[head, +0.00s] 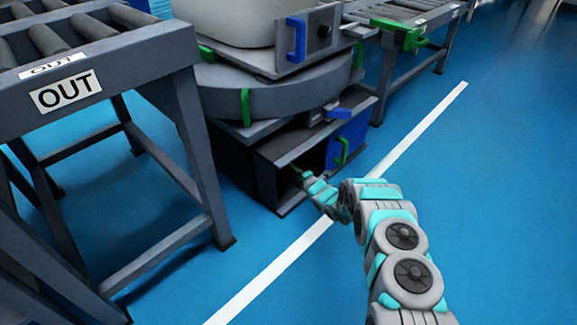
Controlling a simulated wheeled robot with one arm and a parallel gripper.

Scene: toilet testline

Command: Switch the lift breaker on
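The lift (262,98) stands at the upper middle, with a dark grey box (240,165) at its base. The box has an open dark front, and a blue door (350,132) with a green handle (342,152) stands at the right side of the opening. My arm reaches from the lower right to this opening. My gripper (299,176) is at the mouth of the opening, small and dark against the interior. I cannot tell whether its fingers are open or shut. No breaker can be made out; the inside of the box is dark and partly hidden by my gripper.
A grey roller conveyor (190,80) with an OUT sign (65,91) stands at the left, its legs close to the box. Another conveyor (410,18) stands at the upper right. The blue floor (500,190) at right is clear, with a white line (270,275) crossing it.

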